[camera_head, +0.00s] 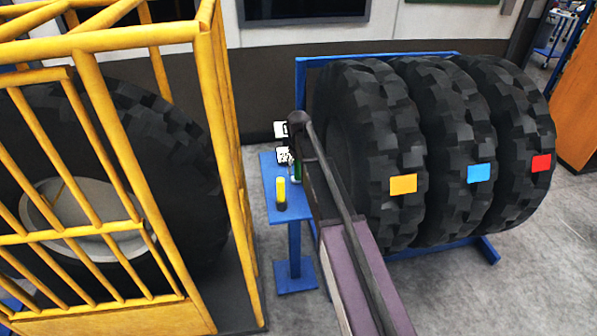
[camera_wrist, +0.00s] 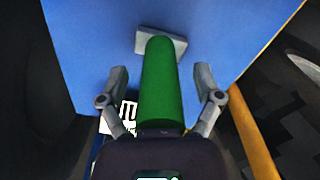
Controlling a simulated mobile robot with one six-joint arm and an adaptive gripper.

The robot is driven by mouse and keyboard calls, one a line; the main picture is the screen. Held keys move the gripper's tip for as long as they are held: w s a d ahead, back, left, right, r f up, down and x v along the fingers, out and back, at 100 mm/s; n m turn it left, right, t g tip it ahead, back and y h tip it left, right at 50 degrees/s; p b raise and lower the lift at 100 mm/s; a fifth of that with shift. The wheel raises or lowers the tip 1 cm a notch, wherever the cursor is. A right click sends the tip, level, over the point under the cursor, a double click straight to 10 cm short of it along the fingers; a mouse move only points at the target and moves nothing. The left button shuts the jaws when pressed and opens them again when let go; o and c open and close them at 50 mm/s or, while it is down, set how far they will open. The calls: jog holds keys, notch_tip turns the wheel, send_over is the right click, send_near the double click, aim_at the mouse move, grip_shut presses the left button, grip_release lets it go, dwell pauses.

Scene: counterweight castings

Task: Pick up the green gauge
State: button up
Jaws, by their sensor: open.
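The green gauge (camera_wrist: 160,85) is a green cylinder in the wrist view, with a light grey block at its far end, over the blue stand top. My gripper (camera_wrist: 162,85) is open, with one finger on each side of the green gauge and a visible gap to each. In the head view the green gauge (camera_head: 298,171) shows only as a thin green strip on the small blue stand (camera_head: 270,209). My arm hides most of it there.
A yellow cylinder (camera_head: 281,193) stands on the blue stand near its front. A yellow cage (camera_head: 215,130) with a large tyre is on the left. Several big tyres (camera_head: 375,130) with coloured tags sit in a blue rack close to the right of my arm.

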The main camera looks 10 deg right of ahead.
jog(key=c, duration=1)
jog(key=shift+c, duration=0.2)
jog(key=shift+r, duration=0.2)
notch_tip(320, 180, up, 4)
jog(key=p, duration=0.4)
jog(key=shift+f, duration=0.2)
jog(key=s+a+r+p, duration=0.1)
jog(key=s, duration=1.5)
